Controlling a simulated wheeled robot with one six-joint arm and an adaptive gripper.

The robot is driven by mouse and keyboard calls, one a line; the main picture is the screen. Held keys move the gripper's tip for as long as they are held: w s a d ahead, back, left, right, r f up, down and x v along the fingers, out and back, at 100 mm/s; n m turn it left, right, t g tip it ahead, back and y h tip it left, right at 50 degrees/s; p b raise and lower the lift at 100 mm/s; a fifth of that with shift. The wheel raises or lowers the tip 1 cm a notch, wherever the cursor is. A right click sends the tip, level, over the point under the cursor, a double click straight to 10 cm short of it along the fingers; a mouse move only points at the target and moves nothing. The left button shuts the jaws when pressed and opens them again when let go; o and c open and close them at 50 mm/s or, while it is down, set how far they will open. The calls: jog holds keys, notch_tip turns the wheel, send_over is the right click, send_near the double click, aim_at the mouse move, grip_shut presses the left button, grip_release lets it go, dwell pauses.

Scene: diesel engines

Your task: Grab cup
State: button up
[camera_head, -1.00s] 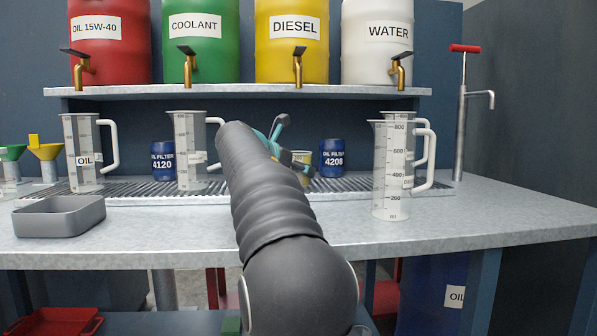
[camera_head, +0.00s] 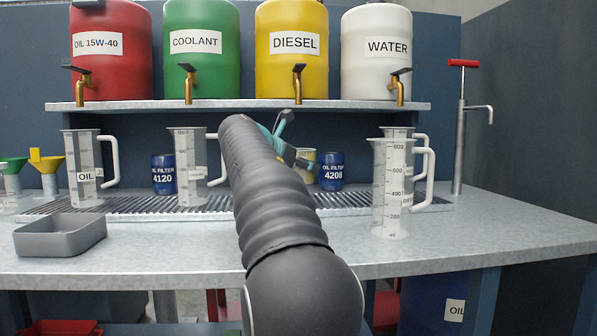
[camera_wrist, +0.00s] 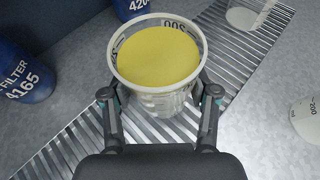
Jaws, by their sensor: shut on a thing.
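The cup (camera_wrist: 155,60) is a clear graduated beaker with yellow liquid in it, upright in the wrist view. My gripper (camera_wrist: 161,97) is shut on it, with one finger on each side of its wall. The cup is over the ribbed metal grating. Its base is mostly hidden, so a gap under it is hard to judge. In the head view my gripper (camera_head: 288,140) is partly hidden behind my arm. A small part of the cup (camera_head: 305,167) shows beside it, left of the blue oil filter 4208 (camera_head: 332,172).
Clear jugs stand at left (camera_head: 85,170), middle (camera_head: 188,165) and right (camera_head: 390,190). Oil filter 4120 (camera_head: 163,174) is behind; oil filter 4165 (camera_wrist: 22,72) is left of the cup. A grey tray (camera_head: 60,236) sits front left. The front middle counter (camera_head: 170,240) is clear.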

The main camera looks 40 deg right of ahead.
jog(key=s+r+p, duration=0.1)
jog(key=s+r, duration=0.5)
jog(key=s, duration=0.4)
dwell(0.6)
jog(key=shift+d, duration=0.1)
